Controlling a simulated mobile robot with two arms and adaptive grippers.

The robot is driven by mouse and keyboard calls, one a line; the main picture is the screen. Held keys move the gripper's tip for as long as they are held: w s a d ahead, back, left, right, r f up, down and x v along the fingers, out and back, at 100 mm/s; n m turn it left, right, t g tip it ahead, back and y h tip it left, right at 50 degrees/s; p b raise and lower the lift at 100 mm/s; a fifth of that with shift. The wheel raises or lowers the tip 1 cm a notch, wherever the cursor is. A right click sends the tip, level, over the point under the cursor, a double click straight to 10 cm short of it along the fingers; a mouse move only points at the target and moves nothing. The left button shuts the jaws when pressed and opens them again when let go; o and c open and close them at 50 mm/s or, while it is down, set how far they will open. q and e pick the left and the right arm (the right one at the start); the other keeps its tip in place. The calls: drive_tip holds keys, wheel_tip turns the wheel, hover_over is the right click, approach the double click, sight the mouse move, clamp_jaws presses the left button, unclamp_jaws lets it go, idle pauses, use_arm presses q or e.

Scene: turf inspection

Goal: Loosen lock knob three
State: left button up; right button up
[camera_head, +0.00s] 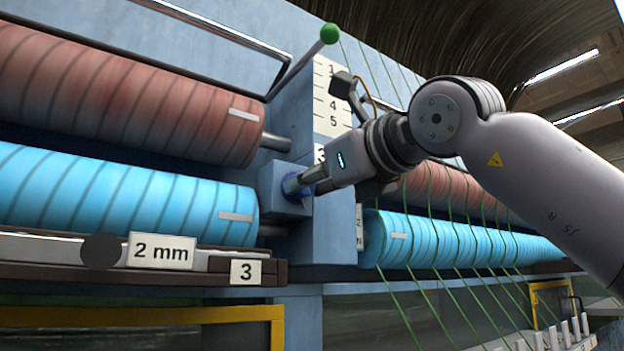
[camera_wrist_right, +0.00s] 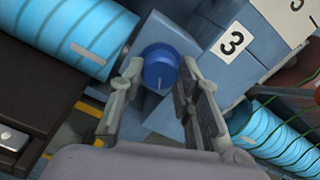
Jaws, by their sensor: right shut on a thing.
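The lock knob (camera_wrist_right: 160,68) is a round blue knob with a pale pointer line, on a blue-grey block beside a label reading 3 (camera_wrist_right: 232,41). My right gripper (camera_head: 296,185) reaches it from the right in the head view and covers most of it. In the wrist view the two fingers of my right gripper (camera_wrist_right: 161,78) are on either side of the knob, and it is shut on the knob. The pointer line points down in the wrist view. My left gripper is not in view.
Red (camera_head: 125,95) and cyan (camera_head: 120,195) rollers lie left of the knob block. A green-tipped lever (camera_head: 329,34) rises above it. A rail with a "2 mm" plate (camera_head: 161,251) and a "3" plate (camera_head: 246,272) runs below. Green strands (camera_head: 452,235) cross the right-hand rollers.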

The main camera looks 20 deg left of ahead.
drive_tip(key=shift+d+r, duration=0.2)
drive_tip(key=shift+r, duration=0.15)
drive_tip(key=o, duration=0.8)
drive_tip(key=shift+c, duration=0.2)
drive_tip(key=o, duration=0.4)
drive_tip(key=shift+f, duration=0.2)
drive_tip(key=shift+a, duration=0.1)
drive_tip(key=shift+f, duration=0.1)
drive_tip(key=v, duration=1.2)
